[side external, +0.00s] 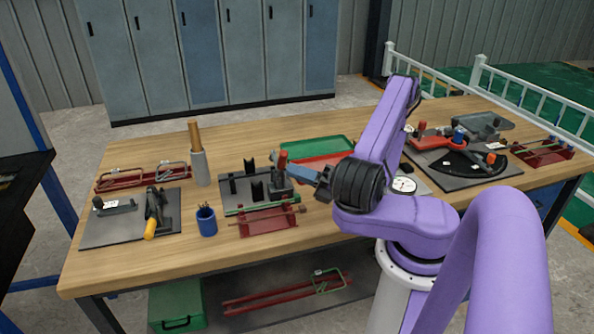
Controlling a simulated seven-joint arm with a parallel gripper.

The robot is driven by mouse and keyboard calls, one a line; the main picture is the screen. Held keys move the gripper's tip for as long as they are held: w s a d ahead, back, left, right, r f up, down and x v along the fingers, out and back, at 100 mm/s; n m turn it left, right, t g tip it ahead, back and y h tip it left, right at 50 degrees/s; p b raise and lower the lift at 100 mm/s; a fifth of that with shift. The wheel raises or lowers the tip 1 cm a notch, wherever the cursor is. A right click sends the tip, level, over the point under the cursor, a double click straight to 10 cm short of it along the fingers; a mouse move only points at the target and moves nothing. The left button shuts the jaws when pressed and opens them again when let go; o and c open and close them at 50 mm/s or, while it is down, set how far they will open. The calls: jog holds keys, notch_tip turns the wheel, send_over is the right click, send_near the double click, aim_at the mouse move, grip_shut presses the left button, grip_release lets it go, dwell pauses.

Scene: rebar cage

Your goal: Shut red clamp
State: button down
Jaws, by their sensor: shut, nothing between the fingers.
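A toggle clamp with an upright red-orange handle (282,160) stands at the right end of a dark fixture plate (230,184), near the middle of the workbench. My gripper (296,172) reaches in from the right, with its fingers shut and empty, close beside the handle. I cannot tell whether the fingertips touch it. The lower part of the clamp is partly hidden by my gripper, and its jaw position is too small to tell.
Left stand a yellow-handled clamp (150,228), a blue cup (207,222) and a grey holder (200,168). A red rack (268,221) lies in front, green and red trays (318,147) behind. Another fixture with red parts (440,146) is at right. The front-left wood (130,268) is clear.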

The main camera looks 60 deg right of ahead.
jog(key=shift+w+d+r, duration=0.1)
jog(key=shift+w+r, duration=0.1)
jog(key=shift+w, duration=0.05)
jog(key=shift+w+d+r, duration=0.2)
jog(key=shift+d+r, duration=0.05)
jog(key=shift+r, duration=0.1)
dwell(0.6)
jog(key=shift+w+d+r+m+g+h, duration=0.3)
jog(key=shift+w+d+r+m+g, duration=0.1)
jog(key=shift+m, duration=0.4)
jog(key=shift+w+d+r+m+g+h, duration=0.3)
jog(key=shift+w+d+r+m+g, duration=0.05)
jog(key=shift+m, duration=0.45)
jog(key=shift+w+d+r+m+g+h, duration=0.3)
jog(key=shift+w+d+r+m+g, duration=0.1)
jog(key=shift+m, duration=0.4)
